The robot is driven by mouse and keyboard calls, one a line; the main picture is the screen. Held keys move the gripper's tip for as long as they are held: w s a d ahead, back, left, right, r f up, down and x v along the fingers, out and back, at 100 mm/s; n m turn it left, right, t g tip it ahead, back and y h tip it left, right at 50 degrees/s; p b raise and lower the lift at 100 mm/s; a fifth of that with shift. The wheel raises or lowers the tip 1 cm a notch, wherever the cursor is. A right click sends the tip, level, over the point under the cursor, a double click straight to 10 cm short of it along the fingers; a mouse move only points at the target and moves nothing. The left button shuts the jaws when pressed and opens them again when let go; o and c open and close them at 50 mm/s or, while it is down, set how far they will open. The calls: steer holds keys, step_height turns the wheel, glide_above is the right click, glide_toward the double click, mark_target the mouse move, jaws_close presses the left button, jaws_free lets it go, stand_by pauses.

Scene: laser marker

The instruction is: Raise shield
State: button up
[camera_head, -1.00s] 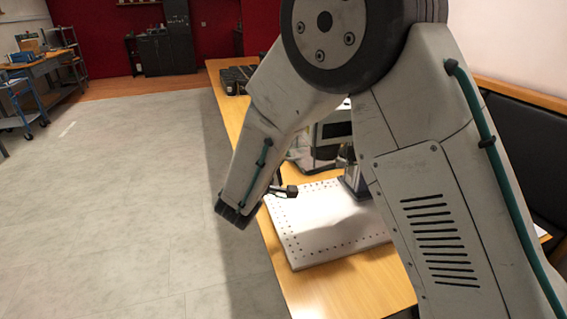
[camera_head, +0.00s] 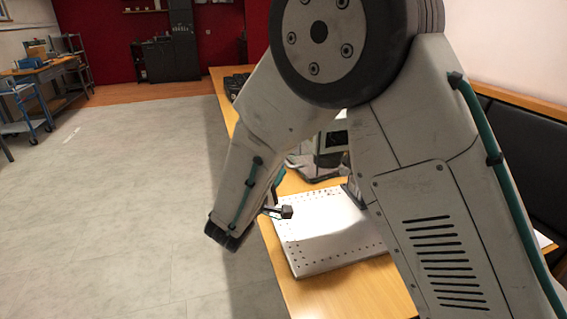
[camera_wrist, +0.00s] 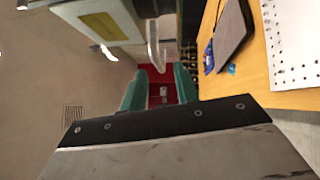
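In the head view, part of a grey and dark machine (camera_head: 331,140) stands on the table behind my arm. My arm covers much of it, and I cannot make out its shield clearly. My forearm slopes down to the left, its dark end over the table's left edge and the floor. In the head view my gripper's fingers are hidden or too unclear to tell. In the wrist view, two teal fingers of my gripper (camera_wrist: 159,90) stand apart with a gap between them and nothing held.
A white perforated plate (camera_head: 325,238) lies on the wooden table (camera_head: 345,292) and shows in the wrist view (camera_wrist: 294,40). A dark flat object (camera_wrist: 232,32) and small blue items (camera_wrist: 209,58) lie near it. Open floor (camera_head: 110,210) is on the left.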

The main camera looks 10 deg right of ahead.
steer(key=v, duration=0.3)
steer(key=shift+s+a, duration=0.2)
steer(key=shift+s, duration=0.1)
